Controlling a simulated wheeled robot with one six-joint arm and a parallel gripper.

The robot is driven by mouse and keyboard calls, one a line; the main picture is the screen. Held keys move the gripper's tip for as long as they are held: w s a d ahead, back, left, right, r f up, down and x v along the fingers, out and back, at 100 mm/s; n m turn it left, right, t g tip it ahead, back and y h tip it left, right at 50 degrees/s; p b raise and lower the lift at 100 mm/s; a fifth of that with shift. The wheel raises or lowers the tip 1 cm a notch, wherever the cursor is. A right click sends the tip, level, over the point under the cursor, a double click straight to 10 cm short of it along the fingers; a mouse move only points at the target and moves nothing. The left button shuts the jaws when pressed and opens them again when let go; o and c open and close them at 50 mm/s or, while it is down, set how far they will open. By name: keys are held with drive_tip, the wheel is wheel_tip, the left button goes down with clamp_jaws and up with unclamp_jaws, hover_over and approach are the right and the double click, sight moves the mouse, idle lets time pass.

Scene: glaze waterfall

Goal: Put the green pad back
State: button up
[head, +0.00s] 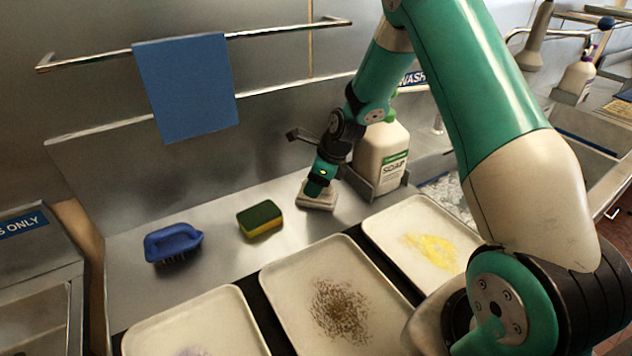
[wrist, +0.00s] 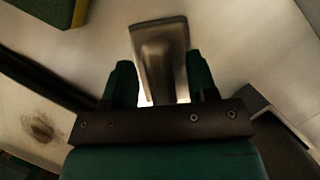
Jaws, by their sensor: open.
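A sponge with a green scouring pad (head: 260,220) on its top and a yellow body lies on the steel counter, between a blue brush and my gripper. Part of it shows at the top left of the wrist view (wrist: 45,20). My gripper (head: 318,188) is open, low over the counter to the right of the sponge. In the wrist view its two fingers (wrist: 160,85) stand on either side of the handle of a grey-beige scraper-like tool (head: 317,202), which also shows there (wrist: 158,42). I cannot tell whether the fingers touch it.
The blue brush (head: 173,243) lies to the left. A soap jug (head: 382,158) stands in a holder behind my gripper. Trays with brown specks (head: 285,270) and yellow residue (head: 395,215) lie in front. A blue cloth (head: 187,90) hangs on a rail.

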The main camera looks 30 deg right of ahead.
sight(332, 194)
drive_tip(key=b+v, duration=0.2)
drive_tip(key=v, duration=0.9)
drive_tip(key=s+a+r+n+g, duration=0.1)
drive_tip(key=s+a+r+n, duration=0.3)
drive_tip(key=s+a+n, duration=0.3)
drive_tip(key=s+a+r+n, duration=0.4)
drive_tip(key=a+r+n, duration=0.1)
drive_tip(key=a+n, duration=0.35)
drive_tip(key=s+a+r+n+g, duration=0.1)
drive_tip(key=s+a+n, duration=0.2)
drive_tip(key=s+n, duration=0.5)
drive_tip(key=s+a+r+n+g+y, duration=0.1)
drive_tip(key=s+a+n, duration=0.2)
drive_tip(key=s+n, duration=0.6)
drive_tip(key=shift+r+n, duration=0.2)
drive_tip(key=shift+n, duration=0.65)
